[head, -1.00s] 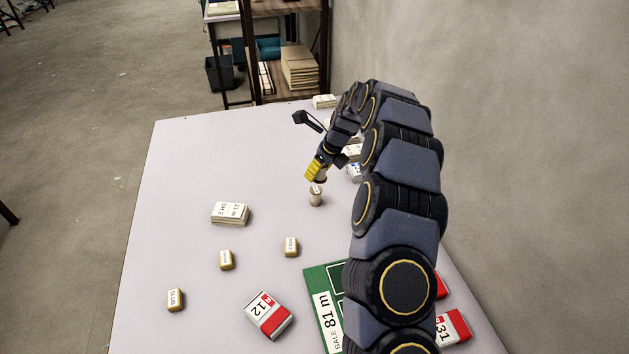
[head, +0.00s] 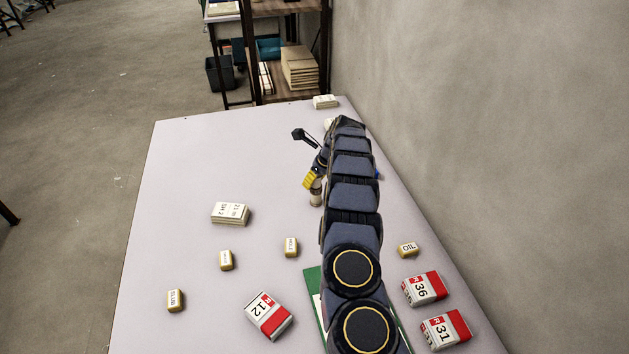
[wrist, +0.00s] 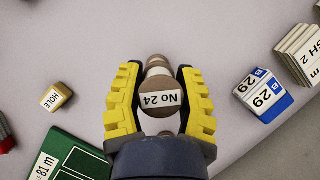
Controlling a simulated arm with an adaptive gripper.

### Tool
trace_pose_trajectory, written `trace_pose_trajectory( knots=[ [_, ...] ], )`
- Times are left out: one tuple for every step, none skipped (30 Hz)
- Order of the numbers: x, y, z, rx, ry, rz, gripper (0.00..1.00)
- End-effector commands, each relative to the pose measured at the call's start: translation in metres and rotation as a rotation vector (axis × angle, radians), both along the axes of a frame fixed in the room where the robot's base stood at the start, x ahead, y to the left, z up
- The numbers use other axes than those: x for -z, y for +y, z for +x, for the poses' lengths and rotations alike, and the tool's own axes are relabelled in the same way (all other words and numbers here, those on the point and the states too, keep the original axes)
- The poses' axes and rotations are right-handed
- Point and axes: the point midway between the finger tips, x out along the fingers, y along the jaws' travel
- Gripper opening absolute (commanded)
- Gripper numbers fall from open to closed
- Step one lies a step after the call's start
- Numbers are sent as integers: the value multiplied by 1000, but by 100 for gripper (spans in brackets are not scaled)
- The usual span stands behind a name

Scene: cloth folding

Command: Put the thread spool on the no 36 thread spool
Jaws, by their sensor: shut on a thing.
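My gripper (wrist: 160,100) is shut on a thread spool marked No 24 (wrist: 159,98), with a yellow-padded finger on either side of it. In the wrist view, part of another brownish spool (wrist: 158,63) shows past the held one; its number is hidden. In the head view my gripper (head: 312,180) is low, at a pale standing spool (head: 316,197). The held spool seems above or on this one, but I cannot tell whether they touch. No number 36 can be read on a spool.
A stack of cards (head: 230,213) lies to the left. Small tan blocks (head: 291,247), a red-white box marked 12 (head: 268,315) and boxes marked 36 (head: 424,288) and 31 (head: 445,328) lie nearer. A green board (wrist: 75,160) is partly hidden by my arm.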

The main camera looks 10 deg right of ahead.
Motion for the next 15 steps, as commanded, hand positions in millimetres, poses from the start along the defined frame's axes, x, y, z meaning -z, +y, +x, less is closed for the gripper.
trace_pose_trajectory(
  knots=[
    [6,0,0,0,-1,-1,7],
    [7,0,0,1,-2,-1,7],
    [8,0,0,1,-3,-1,7],
    [8,0,1,0,-4,-1,7],
    [7,0,1,0,-4,-1,7],
    [7,0,1,0,-4,-1,7],
    [7,0,1,0,-4,-1,7],
    [7,0,1,0,-4,-1,7],
    [8,0,0,0,-3,-1,7],
    [8,0,0,0,-3,-1,7],
    [9,0,0,0,-3,-1,7],
    [10,0,0,0,-3,-1,7],
    [11,0,0,0,-2,-1,7],
    [11,0,0,0,-3,-1,49],
    [11,0,0,0,-3,-1,60]
  ],
)
